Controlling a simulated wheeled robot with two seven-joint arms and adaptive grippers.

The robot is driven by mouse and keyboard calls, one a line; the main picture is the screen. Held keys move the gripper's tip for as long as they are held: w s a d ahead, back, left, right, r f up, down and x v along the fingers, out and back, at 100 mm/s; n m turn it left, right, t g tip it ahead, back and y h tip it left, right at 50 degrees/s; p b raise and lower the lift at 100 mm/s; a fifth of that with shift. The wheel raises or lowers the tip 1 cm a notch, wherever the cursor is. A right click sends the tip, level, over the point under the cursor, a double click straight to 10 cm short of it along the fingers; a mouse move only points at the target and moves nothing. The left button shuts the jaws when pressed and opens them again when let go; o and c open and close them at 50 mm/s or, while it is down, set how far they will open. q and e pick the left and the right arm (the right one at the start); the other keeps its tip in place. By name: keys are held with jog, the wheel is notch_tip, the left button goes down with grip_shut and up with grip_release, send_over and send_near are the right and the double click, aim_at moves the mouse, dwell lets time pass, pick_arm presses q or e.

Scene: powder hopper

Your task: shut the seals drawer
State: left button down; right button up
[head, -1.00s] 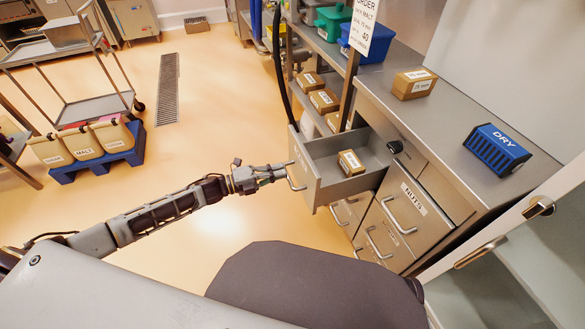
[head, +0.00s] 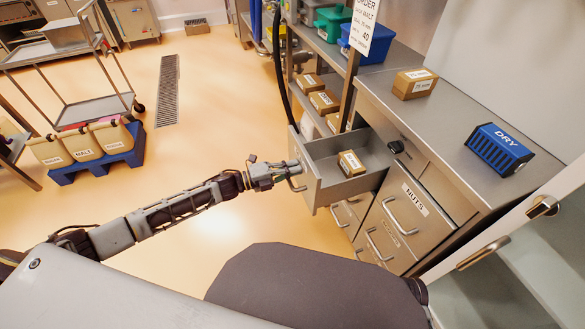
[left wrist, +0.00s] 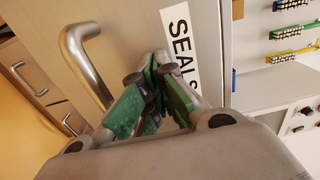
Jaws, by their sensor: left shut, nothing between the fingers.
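The seals drawer (head: 318,184) stands pulled out from the counter's cabinet, with a small labelled carton (head: 350,162) inside. In the left wrist view its front (left wrist: 130,30) carries a "SEALS" label (left wrist: 180,50) and a bar handle (left wrist: 82,60). My left gripper (head: 294,168) is shut and empty, its fingertips at the drawer front beside the handle. In the left wrist view the closed green fingers (left wrist: 155,85) point at the front near the label; whether they touch it I cannot tell. My right gripper is not in view.
Below and right are closed drawers, one labelled "NUTS" (head: 415,198). On the counter (head: 430,130) lie a blue "DRY" block (head: 498,148) and a carton (head: 414,84). The floor (head: 215,110) between is clear.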

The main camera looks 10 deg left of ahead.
pick_arm(q)
jog(key=shift+d, duration=0.1)
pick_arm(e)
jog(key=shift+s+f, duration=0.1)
pick_arm(q)
jog(key=b+x, duration=0.3)
jog(key=x, duration=2.1)
jog(key=shift+w+b, duration=0.1)
jog(key=shift+b, duration=0.25)
jog(key=shift+w+d, duration=0.3)
jog(key=shift+d, duration=0.15)
jog(key=shift+w+d, duration=0.1)
jog(key=shift+r, duration=0.1)
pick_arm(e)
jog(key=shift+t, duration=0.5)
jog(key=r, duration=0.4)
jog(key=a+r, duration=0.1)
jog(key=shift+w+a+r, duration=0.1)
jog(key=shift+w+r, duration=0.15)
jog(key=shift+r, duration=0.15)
pick_arm(q)
jog(key=shift+r, duration=0.1)
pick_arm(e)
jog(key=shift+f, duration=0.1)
